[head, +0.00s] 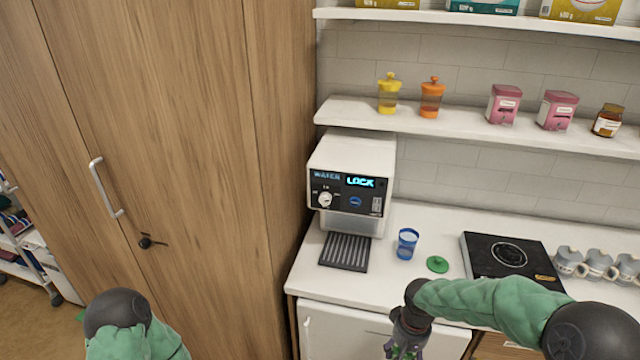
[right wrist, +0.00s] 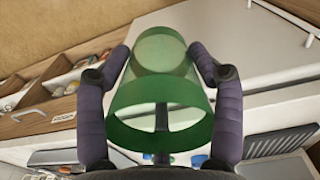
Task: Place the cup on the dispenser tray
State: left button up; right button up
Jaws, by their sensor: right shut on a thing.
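My right gripper (right wrist: 160,62) is shut on a translucent green cup (right wrist: 160,128), with one dark finger on each side. In the head view this gripper (head: 405,345) is low at the bottom edge, in front of the counter; the cup is hard to make out there. The dark ribbed dispenser tray (head: 345,252) lies at the foot of the white dispenser (head: 352,170), and looks bare. It also seems to show in the right wrist view (right wrist: 280,143). A blue cup (head: 407,244) stands on the counter right of the tray. My left gripper is out of view.
A green lid (head: 437,264) lies on the white counter (head: 400,284) beside the blue cup. A black hotplate (head: 508,257) and several grey mugs (head: 597,265) are further right. A shelf (head: 455,125) with jars overhangs the back. A tall wooden cabinet (head: 190,150) stands left.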

jog(key=w+a+f, duration=0.2)
jog(key=a+f, duration=0.1)
jog(key=a, duration=0.3)
jog(key=shift+n+b, duration=0.4)
jog(key=shift+b, duration=0.05)
